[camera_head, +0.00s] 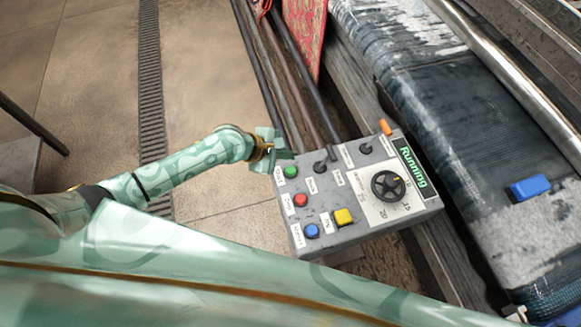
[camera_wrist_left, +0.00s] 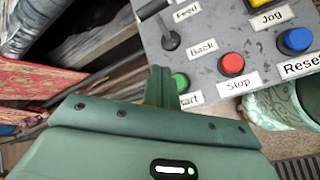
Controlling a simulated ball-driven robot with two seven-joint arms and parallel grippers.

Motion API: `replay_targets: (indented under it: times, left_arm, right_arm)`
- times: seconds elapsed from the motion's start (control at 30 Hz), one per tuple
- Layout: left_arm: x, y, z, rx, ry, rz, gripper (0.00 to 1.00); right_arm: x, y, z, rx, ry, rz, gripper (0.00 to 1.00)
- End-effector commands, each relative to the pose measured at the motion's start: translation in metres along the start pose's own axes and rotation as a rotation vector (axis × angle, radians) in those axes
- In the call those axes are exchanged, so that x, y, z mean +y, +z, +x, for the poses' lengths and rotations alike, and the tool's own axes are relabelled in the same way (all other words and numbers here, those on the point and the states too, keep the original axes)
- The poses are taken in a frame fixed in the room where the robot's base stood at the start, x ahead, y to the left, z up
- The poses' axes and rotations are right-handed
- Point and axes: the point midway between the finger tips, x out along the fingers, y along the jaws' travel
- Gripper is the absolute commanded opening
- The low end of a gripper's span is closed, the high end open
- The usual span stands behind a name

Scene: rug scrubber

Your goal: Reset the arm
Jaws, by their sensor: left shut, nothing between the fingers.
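The grey control panel (camera_head: 335,235) stands in the middle of the head view, with a display (camera_head: 414,167) reading "Running". It carries a green start button (camera_head: 290,171), a red stop button (camera_head: 300,199), a blue reset button (camera_head: 311,230), a yellow jog button (camera_head: 343,217) and a black dial (camera_head: 388,186). My left gripper (camera_head: 275,149) is shut and empty at the panel's upper left corner, close to the green button. In the left wrist view its fingertips (camera_wrist_left: 160,84) overlap the edge of the green button (camera_wrist_left: 180,82); contact cannot be told. My right gripper is out of view.
Black levers (camera_head: 319,166) stick up from the panel. A wet dark rug (camera_head: 430,100) lies on the machine at right, with a blue block (camera_head: 531,187) on it. Metal rails and a red patterned rug (camera_head: 305,35) are behind the panel. Floor at left is open, crossed by a drain grate (camera_head: 150,80).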

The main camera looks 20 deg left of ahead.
Motion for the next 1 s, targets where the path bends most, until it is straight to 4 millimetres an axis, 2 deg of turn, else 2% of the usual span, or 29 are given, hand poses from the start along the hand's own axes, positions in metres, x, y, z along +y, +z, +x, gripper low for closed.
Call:
replay_targets:
  times: [0.57, 0.67, 0.73, 0.77, 0.83, 0.9, 0.97, 1.0]
  left_arm:
    - [0.000, 0.000, 0.000, 0.000, 0.000, 0.003, 0.00]
    - [0.001, 0.000, 0.000, -0.001, 0.004, 0.068, 0.00]
    - [0.004, -0.001, 0.000, 0.006, 0.022, 0.200, 0.00]
    - [0.006, -0.006, 0.000, 0.024, 0.031, 0.287, 0.00]
    - [0.012, -0.034, 0.001, 0.109, 0.049, 0.541, 0.00]
    - [0.012, -0.073, 0.004, 0.229, 0.039, 0.832, 0.00]
    - [-0.011, -0.113, 0.011, 0.329, -0.026, 1.076, 0.00]
    - [-0.036, -0.140, 0.016, 0.382, -0.097, 1.234, 0.00]
  right_arm:
    - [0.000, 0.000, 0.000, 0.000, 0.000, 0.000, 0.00]
    - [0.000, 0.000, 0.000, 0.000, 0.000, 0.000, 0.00]
    - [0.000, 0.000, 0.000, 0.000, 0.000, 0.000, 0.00]
    - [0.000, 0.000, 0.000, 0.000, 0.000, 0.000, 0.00]
    - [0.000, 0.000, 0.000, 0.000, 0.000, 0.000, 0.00]
    - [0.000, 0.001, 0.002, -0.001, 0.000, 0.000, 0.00]
    - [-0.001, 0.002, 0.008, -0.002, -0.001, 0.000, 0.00]
    - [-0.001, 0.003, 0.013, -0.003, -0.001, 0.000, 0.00]
